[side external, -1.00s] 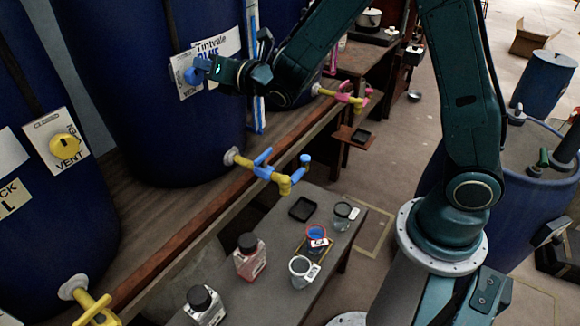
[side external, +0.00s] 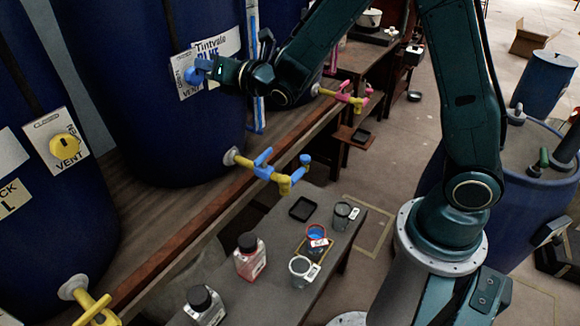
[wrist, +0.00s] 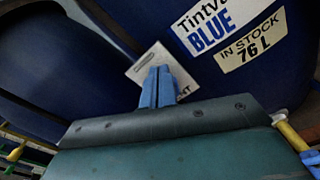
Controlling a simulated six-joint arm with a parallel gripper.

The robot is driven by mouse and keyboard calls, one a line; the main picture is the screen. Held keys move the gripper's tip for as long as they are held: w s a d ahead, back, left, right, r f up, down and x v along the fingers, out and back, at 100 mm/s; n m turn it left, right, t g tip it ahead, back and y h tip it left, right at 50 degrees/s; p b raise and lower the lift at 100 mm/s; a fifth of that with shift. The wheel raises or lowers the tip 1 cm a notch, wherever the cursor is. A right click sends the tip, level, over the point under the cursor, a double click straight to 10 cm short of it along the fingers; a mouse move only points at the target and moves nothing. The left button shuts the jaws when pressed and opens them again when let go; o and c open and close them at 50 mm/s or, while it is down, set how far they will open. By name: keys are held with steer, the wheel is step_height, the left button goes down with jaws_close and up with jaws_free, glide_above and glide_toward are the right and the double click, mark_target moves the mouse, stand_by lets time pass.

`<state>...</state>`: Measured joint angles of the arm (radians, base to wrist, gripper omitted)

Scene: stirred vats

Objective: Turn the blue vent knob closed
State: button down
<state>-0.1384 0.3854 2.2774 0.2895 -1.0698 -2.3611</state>
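The blue vent knob (side external: 192,76) sits on a white label plate (side external: 184,90) on the front of the big blue vat marked Tintvale BLUE. My gripper (side external: 203,69) is at the knob, with its blue fingers close together around it. The knob is largely hidden there behind the fingers. The fingers appear shut on the knob; the knob's exact angle cannot be read.
A blue-handled tap (side external: 270,170) sticks out below this vat. A neighbouring vat at left has a yellow vent knob (side external: 65,146). A pink tap (side external: 348,97) is farther right. Bottles and cups stand on the low grey bench (side external: 270,290).

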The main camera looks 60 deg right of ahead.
steer(key=shift+d+r, duration=0.15)
steer(key=shift+r, duration=0.15)
steer(key=s, duration=0.6)
stand_by(0.5)
steer(key=s+d+r+m+g+h, duration=0.1)
steer(key=s+d+m+g, duration=0.3)
steer(key=m, duration=0.5)
steer(key=s+d+r+m+g+h, duration=0.1)
steer(key=s+m+g, duration=0.1)
steer(key=s+m, duration=0.6)
steer(key=s+a+m+g+y, duration=0.2)
steer(key=s+m+g, duration=0.4)
steer(key=s+m, duration=0.7)
steer(key=s, duration=0.4)
steer(key=shift+s+a+f, duration=0.2)
steer(key=shift+s+f, duration=0.1)
steer(key=shift+f, duration=0.1)
